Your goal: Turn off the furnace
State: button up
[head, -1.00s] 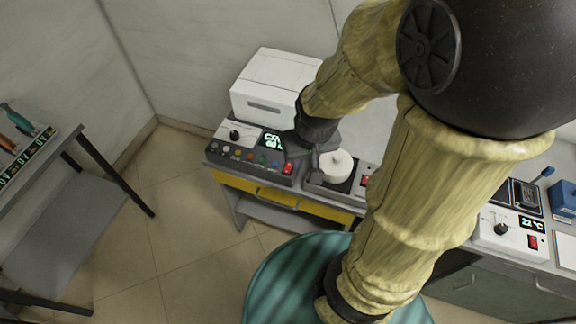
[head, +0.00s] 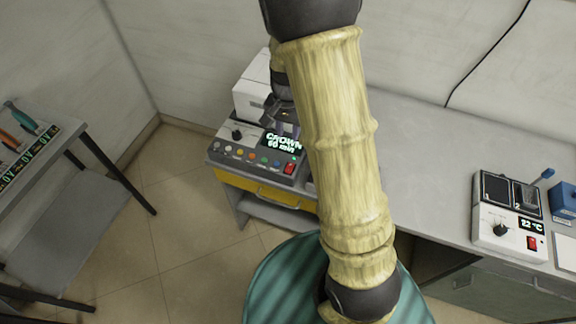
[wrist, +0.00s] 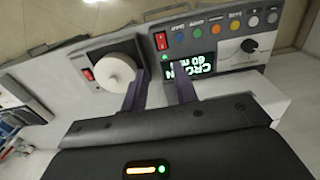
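The furnace (head: 250,98) is a white box at the back left, with a grey control panel (head: 228,143) in front. The panel has a black knob, several coloured buttons, a lit display (head: 283,141) reading "CROWN 60 min" and a red switch (head: 290,168). In the wrist view the red switch (wrist: 161,41) and a green light show just beyond my fingertips. My gripper (wrist: 160,82) is open, with a gap between its two dark fingers and nothing held. In the head view my gripper (head: 283,118) is above the panel's display side, partly covering the furnace.
A device with a white round top (wrist: 118,70) and its own red switch stands beside the panel. A device showing 22 °C (head: 508,218) is on the bench at right. A grey side table (head: 62,135) stands at left. The mid-bench is clear.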

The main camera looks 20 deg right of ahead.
aim_at(288, 171)
jog(key=shift+f, duration=0.1)
notch_tip(288, 171, down, 17)
jog(key=shift+f+p, duration=0.1)
jog(key=shift+p, duration=1.1)
grip_shut()
jog(key=shift+w, duration=0.1)
jog(key=shift+w+d+g+y, duration=0.15)
jog(key=shift+g+y, duration=0.3)
jog(key=shift+g, duration=0.15)
jog(key=shift+w+d+g+y, duration=0.1)
jog(key=shift+g+y, duration=0.35)
jog(key=shift+g, duration=0.15)
